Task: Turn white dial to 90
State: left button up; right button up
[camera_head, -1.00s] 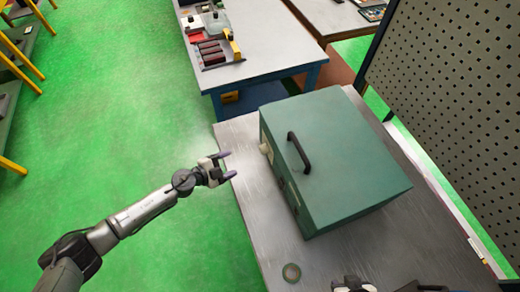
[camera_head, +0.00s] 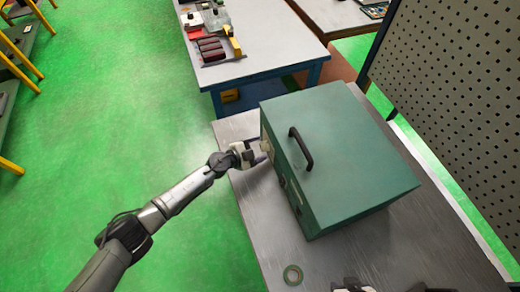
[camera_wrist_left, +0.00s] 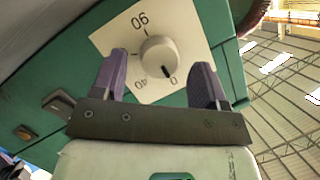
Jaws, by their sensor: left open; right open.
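The plate is on the front of the green box (camera_head: 335,155), which stands on a metal-topped table. My left gripper (camera_wrist_left: 163,82) is open, with one purple finger on each side of the dial; I cannot tell whether they touch it. In the head view my left gripper (camera_head: 262,153) is at the box's front face, and the dial is mostly hidden. My right gripper (camera_head: 385,286) is only partly visible at the bottom edge.
A black handle (camera_head: 301,148) is on top of the box. A perforated board (camera_head: 455,110) stands to the right. Another table (camera_head: 265,45) with tools stands behind.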

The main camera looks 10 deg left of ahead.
pick_arm(q)
jog(key=shift+w+d+f, duration=0.2)
jog(key=shift+w+d, duration=0.15)
jog(key=shift+d, duration=0.1)
pick_arm(e)
jog(key=shift+d+f, duration=0.1)
jog(key=shift+f, duration=0.2)
pick_arm(q)
jog(key=c, duration=0.9)
